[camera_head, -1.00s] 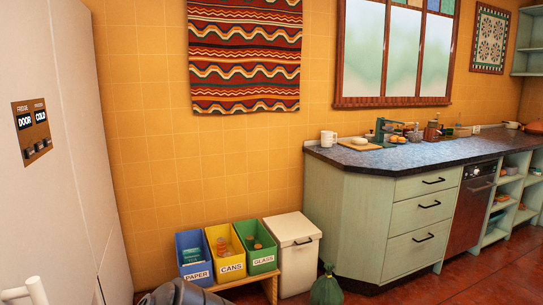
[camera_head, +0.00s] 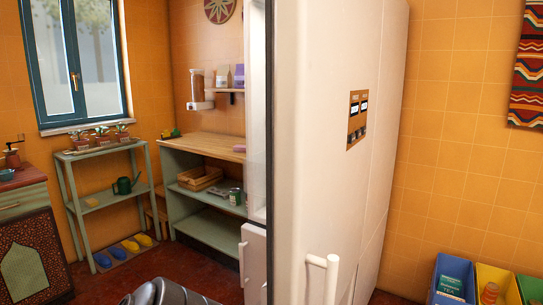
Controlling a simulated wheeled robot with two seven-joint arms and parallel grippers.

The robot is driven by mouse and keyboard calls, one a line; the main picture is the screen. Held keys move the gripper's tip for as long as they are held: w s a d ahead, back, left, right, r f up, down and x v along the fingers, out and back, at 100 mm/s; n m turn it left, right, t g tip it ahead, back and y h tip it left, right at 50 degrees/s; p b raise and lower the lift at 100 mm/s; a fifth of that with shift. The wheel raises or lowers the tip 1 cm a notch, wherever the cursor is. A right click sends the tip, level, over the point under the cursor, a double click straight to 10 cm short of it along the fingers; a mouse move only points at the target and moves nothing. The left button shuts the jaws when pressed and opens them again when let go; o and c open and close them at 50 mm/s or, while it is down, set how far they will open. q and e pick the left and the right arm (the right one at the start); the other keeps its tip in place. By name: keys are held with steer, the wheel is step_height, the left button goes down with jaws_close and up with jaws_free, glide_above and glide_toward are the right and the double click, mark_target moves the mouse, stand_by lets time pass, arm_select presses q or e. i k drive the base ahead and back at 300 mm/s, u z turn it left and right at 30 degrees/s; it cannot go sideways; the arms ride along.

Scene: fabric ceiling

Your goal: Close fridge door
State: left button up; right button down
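The fridge door (camera_head: 312,170) is a tall white panel seen at a steep angle in the middle of the head view. It carries a small brown control panel (camera_head: 357,118) and a white bar handle (camera_head: 322,277) low down. The door appears to stand open: left of its near edge a narrow pale strip, seemingly the fridge interior (camera_head: 257,120), shows, with a white lower part (camera_head: 253,262) beneath it. Most of the interior is hidden behind the door.
Left of the door are a wooden-topped green counter (camera_head: 205,143) and a green plant shelf (camera_head: 100,147). Red floor (camera_head: 205,262) shows between them and the fridge.

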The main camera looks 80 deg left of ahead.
mark_target(322, 57)
steer(key=u, duration=1.95)
steer(key=i, duration=0.5)
steer(key=k, duration=1)
steer(key=z, duration=1.25)
steer(key=i, duration=0.9)
steer(key=u, duration=1.9)
